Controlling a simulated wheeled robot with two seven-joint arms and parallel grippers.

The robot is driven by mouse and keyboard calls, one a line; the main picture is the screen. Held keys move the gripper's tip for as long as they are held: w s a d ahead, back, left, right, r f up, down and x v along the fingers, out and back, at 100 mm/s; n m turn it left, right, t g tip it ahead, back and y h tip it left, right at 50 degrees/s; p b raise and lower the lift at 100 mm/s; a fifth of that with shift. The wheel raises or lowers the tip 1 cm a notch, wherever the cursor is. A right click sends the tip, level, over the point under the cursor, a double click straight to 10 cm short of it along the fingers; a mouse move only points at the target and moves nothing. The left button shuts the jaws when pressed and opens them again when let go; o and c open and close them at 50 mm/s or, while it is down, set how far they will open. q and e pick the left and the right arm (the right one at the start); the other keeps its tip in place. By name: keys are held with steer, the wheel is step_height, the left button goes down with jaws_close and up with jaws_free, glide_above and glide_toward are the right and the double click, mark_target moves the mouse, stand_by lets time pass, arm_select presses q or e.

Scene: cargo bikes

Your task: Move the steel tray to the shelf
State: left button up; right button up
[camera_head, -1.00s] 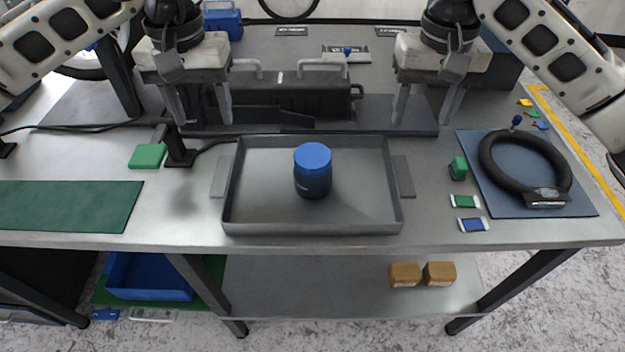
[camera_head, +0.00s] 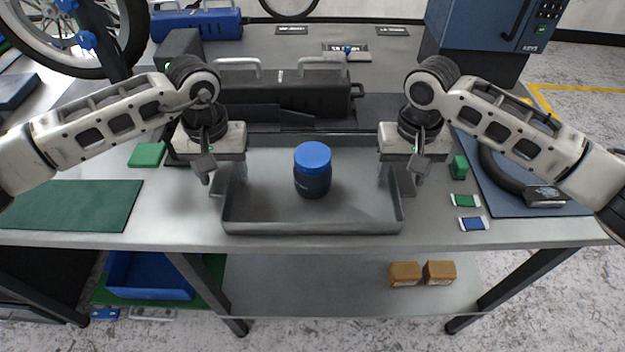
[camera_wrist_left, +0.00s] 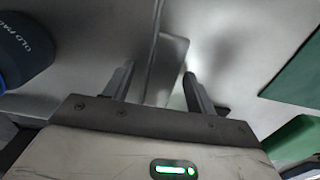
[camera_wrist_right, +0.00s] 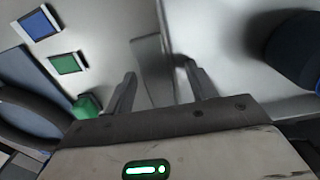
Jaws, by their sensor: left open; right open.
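The steel tray (camera_head: 312,226) sits on the workbench, a shallow grey rectangle with a flat side handle at each end. A dark blue jar (camera_head: 312,172) with a bright blue lid stands upright in it. My left gripper (camera_head: 226,180) is open over the tray's left end; in the left wrist view its fingers are on either side of the left handle (camera_wrist_left: 166,68). My right gripper (camera_head: 400,182) is open over the right end, with its fingers on either side of the right handle (camera_wrist_right: 150,65). Contact with the handles cannot be told.
A lower shelf (camera_head: 320,296) under the bench holds two brown boxes (camera_head: 421,273) at its right; its left and middle are clear. A black toolbox (camera_head: 285,95) stands behind the tray. Green and blue small parts and a black ring (camera_head: 500,172) on a blue mat lie right.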

arm_select(q)
jaws_close()
arm_select(e)
jaws_close()
arm_select(q)
steer(key=shift+r, duration=0.15)
arm_select(e)
steer(key=shift+r, duration=0.15)
